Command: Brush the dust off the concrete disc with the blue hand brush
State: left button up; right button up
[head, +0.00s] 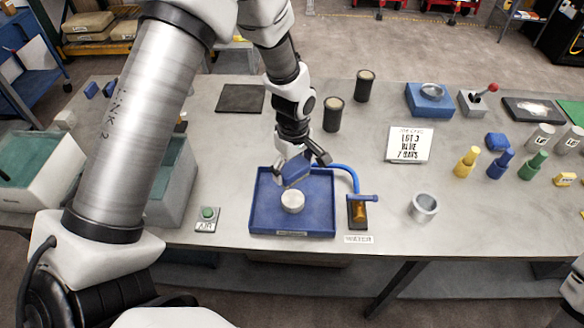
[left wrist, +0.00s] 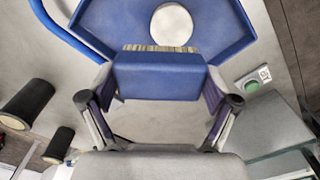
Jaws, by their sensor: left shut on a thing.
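The pale concrete disc (head: 292,201) lies in the blue tray (head: 262,220) on the table. My left gripper (head: 301,161) is above the back part of the tray and is shut on the blue hand brush (head: 296,170). In the left wrist view the brush (left wrist: 158,76) sits between the two fingers (left wrist: 158,100), with its tan bristles showing toward the disc (left wrist: 171,24). I cannot tell whether the bristles touch the disc. Dust on the disc is too small to make out. My right gripper is not in view.
A blue hose (head: 350,172) curves behind the tray's right side to a small stand (head: 358,214). A grey cup (head: 423,207) stands further right. A green button box (head: 207,218) is left of the tray. Two dark cylinders (head: 333,114) (head: 365,85) stand behind.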

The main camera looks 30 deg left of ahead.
pick_arm(q)
jog(key=shift+r+p, duration=0.55)
jog(key=shift+r, duration=0.35)
jog(key=shift+s+r+p, duration=0.1)
jog(key=shift+r+p, duration=0.2)
jog(key=shift+r, duration=0.15)
jog(key=shift+f, duration=0.1)
jog(key=shift+s+d+f+b, duration=0.25)
jog(key=shift+s+f+b, duration=0.15)
jog(key=shift+f, duration=0.3)
jog(key=shift+s+d+f+b, duration=0.3)
jog(key=shift+f+b, duration=0.2)
jog(key=shift+f, duration=0.15)
jog(key=shift+s+f, duration=0.15)
jog(key=shift+f, duration=0.1)
jog(key=shift+s+d, duration=0.1)
